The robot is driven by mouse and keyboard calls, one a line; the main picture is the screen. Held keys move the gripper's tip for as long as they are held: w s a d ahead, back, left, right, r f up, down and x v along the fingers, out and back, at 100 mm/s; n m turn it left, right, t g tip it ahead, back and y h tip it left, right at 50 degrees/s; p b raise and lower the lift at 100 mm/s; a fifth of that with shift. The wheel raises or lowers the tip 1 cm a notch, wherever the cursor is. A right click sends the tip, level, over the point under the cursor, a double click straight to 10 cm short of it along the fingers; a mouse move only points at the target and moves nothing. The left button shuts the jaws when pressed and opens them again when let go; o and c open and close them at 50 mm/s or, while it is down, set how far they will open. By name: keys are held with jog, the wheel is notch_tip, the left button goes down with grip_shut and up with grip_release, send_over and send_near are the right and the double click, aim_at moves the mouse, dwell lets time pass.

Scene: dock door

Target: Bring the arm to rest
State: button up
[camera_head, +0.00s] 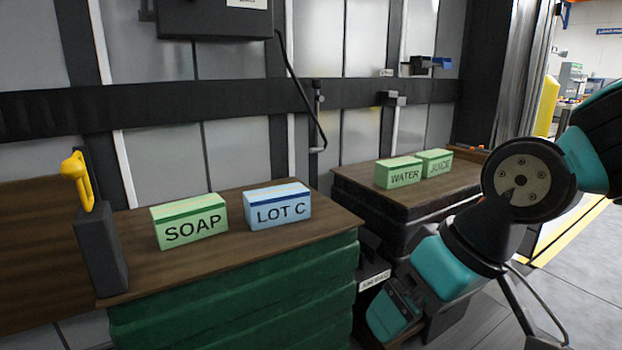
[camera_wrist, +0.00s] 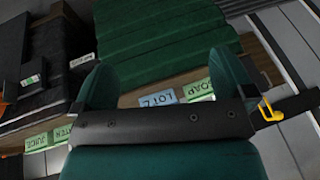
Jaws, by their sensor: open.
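My gripper (camera_wrist: 160,64) is open in the wrist view, with its two teal fingers apart and nothing between them. In the head view my arm comes in from the right and bends down, so its teal lower end hangs in front of the right-hand table, beside the green stack. The gripper's fingers are hard to make out there. No object is in my hold.
A green SOAP box (camera_head: 189,221) and a blue LOT C box (camera_head: 277,205) stand on the wooden top (camera_head: 135,258) above green layers. Green WATER (camera_head: 398,172) and JUICE (camera_head: 434,162) boxes stand behind. A yellow handle (camera_head: 77,178) tops a dark post. Floor (camera_head: 590,260) is open at right.

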jog(key=s+d+g, duration=0.2)
jog(key=s+d, duration=0.1)
jog(key=s, duration=0.5)
notch_tip(320, 180, up, 25)
jog(key=p, duration=2.5)
jog(key=shift+d+n+p, duration=0.15)
jog(key=shift+n+p, duration=0.15)
jog(key=shift+n, duration=0.1)
jog(key=shift+s+r, duration=0.1)
